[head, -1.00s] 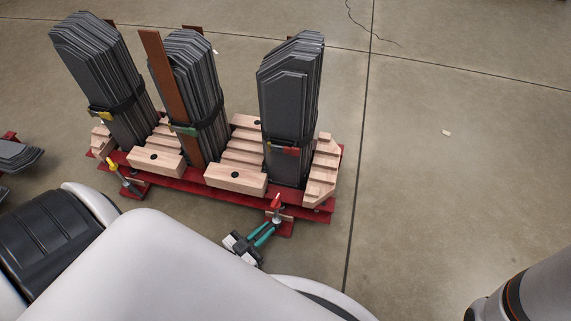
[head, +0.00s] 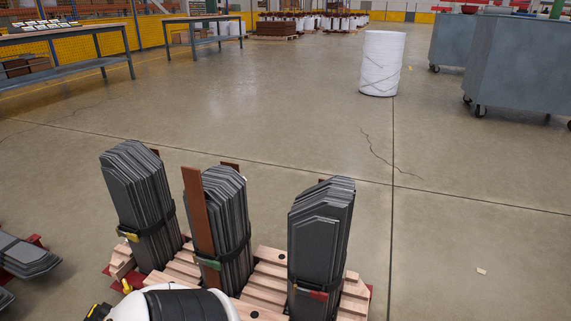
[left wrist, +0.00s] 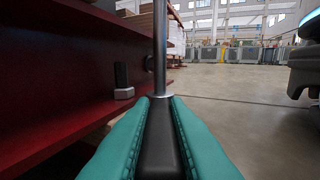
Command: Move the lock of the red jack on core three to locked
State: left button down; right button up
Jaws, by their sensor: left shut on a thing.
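My left gripper (left wrist: 160,102), with teal fingers, shows in the left wrist view. It is shut on a black lever (left wrist: 160,148) lying between the fingers. A bright metal rod (left wrist: 160,45) with a collar stands upright just beyond the fingertips. The right-hand stack of dark sheets (head: 318,235), strapped with a red buckle (head: 318,296), stands on the wooden-blocked pallet in the head view. The red jack's handle is outside the current head view, and the lock's position cannot be told. My right gripper is out of view.
Two more stacks, with a yellow buckle (head: 128,235) and a green buckle (head: 208,263), stand on the pallet.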

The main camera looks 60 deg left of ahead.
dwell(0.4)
pick_arm(q)
jog(key=c, duration=1.4)
grip_release()
jog(key=v, duration=1.2)
jog(key=shift+a+p, duration=0.15)
jog(key=shift+p, duration=0.15)
